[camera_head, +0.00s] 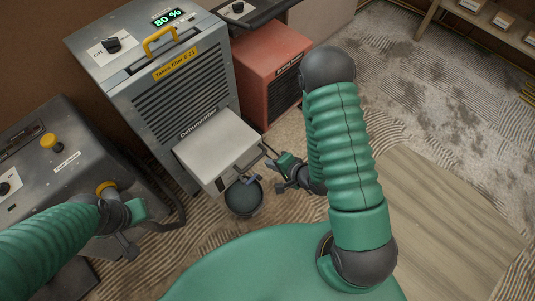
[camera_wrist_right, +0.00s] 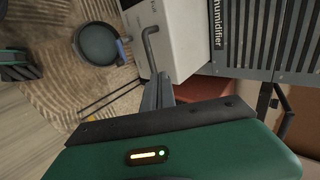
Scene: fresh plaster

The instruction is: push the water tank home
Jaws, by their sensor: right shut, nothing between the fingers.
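The water tank (camera_head: 218,150) is a pale box sticking out of the front of the grey dehumidifier (camera_head: 185,100). It also shows at the top of the right wrist view (camera_wrist_right: 183,38), with a bent grey bar (camera_wrist_right: 149,45) at its front. My right gripper (camera_head: 276,170) is shut and empty, just right of the tank's front. In the right wrist view its fingers (camera_wrist_right: 158,92) point toward the tank; I cannot tell whether they touch it. My left gripper (camera_head: 130,245) is at the lower left, away from the tank; its jaw opening is unclear.
A dark round bucket (camera_head: 243,198) stands on the floor below the tank's front. A red machine (camera_head: 270,70) stands right of the dehumidifier. A grey control unit (camera_head: 60,150) stands at the left. Open floor (camera_head: 430,95) and a wooden board (camera_head: 440,210) lie to the right.

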